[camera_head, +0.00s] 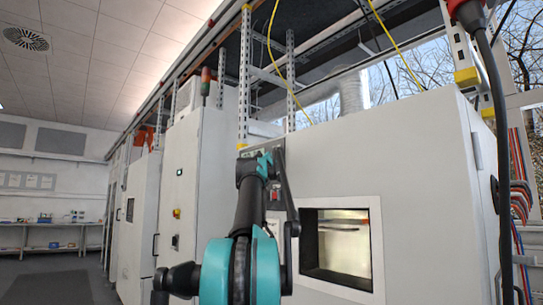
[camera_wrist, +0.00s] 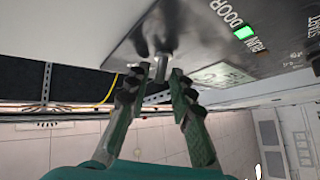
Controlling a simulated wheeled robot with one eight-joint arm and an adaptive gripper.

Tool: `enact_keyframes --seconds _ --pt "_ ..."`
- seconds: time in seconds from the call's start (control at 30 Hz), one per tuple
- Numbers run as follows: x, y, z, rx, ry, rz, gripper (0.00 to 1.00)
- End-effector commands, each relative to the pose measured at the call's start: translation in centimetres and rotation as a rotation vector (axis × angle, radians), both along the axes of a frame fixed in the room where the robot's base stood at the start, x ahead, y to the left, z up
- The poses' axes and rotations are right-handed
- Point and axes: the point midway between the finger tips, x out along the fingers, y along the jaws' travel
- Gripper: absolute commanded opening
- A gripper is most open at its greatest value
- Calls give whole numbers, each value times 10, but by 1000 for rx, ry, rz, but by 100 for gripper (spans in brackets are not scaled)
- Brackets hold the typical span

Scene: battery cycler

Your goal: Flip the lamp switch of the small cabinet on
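The small cabinet (camera_head: 420,150) is a pale grey box with a lit window, right of centre in the head view. A dark control panel (camera_head: 277,147) runs along its top left front edge, partly hidden by my arm. In the wrist view, the grey panel (camera_wrist: 125,50) carries a metal toggle lever (camera_wrist: 161,64). My gripper (camera_wrist: 159,76) is open, with its two ridged fingers apart on either side of the lever's end. I cannot tell whether a finger touches it. The gripper also shows at the panel in the head view (camera_head: 262,162), where its fingers are unclear.
A lit green indicator (camera_wrist: 244,32) beside the words DOOR and RUN, and a small display (camera_wrist: 222,75), sit near the lever. The cabinet's window (camera_head: 342,248) is below the panel. Taller cabinets (camera_head: 200,150) stand to the left. The floor at far left (camera_head: 60,275) is clear.

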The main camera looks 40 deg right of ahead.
Motion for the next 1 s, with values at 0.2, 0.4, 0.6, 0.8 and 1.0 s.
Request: enact_keyframes --seconds 0.2,0.4,0.6,0.8,1.0 --pt "0 0 0 0 0 0 30" --pt "-2 3 -2 -1 0 1 30" --pt "-15 18 -13 -1 0 1 30" --pt "-34 42 -30 0 -1 1 30" --pt "-52 63 -46 0 0 2 30"
